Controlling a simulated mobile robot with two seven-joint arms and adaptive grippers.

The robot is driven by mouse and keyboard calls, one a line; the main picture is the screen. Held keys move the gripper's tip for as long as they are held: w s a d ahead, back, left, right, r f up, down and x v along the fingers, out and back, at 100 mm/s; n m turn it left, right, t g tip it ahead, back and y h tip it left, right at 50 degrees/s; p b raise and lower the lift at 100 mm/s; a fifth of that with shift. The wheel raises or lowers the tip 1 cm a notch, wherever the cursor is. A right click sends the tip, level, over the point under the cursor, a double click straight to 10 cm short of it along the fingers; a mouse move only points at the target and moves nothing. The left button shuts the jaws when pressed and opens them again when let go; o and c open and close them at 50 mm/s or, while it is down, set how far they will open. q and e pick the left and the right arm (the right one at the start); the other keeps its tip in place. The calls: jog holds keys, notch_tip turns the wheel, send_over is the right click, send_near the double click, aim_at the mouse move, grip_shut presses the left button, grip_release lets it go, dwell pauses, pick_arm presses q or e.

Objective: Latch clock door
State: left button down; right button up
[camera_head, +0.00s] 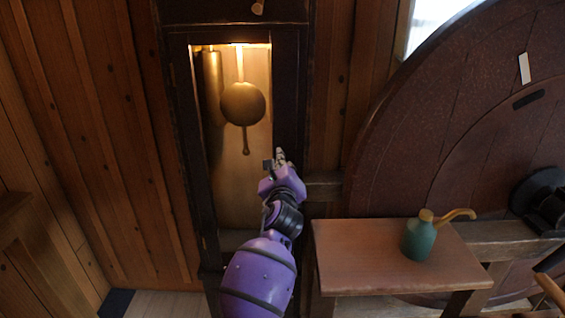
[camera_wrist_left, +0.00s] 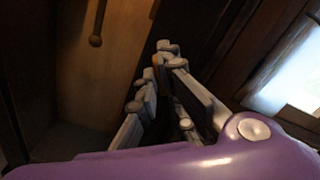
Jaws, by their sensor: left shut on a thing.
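The tall dark clock case stands in the middle of the head view. Its door has a dark frame (camera_head: 285,100) around a lit opening, with a round brass pendulum bob (camera_head: 243,103) behind it. The pendulum's lower tip (camera_wrist_left: 96,40) also shows in the left wrist view. My left gripper (camera_head: 279,156) is at the door's right side. In the left wrist view its fingers (camera_wrist_left: 167,58) are closed on a small brown piece, seemingly the door latch, mostly hidden between the fingertips. Whether the door sits flush in the case is hard to tell. My right gripper is out of view.
A wooden table (camera_head: 390,265) stands to the right of my left arm, with a green oil can (camera_head: 417,238) on it. A large round dark wheel-like wall (camera_head: 460,130) rises behind it. Plank walls lie at left.

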pick_arm(q)
jog(key=n, duration=1)
jog(key=shift+n, duration=0.3)
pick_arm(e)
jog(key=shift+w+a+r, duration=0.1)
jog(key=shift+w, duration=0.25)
pick_arm(q)
jog(key=shift+n, duration=0.3)
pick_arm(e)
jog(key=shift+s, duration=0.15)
pick_arm(q)
jog(key=c, duration=1.9)
grip_release()
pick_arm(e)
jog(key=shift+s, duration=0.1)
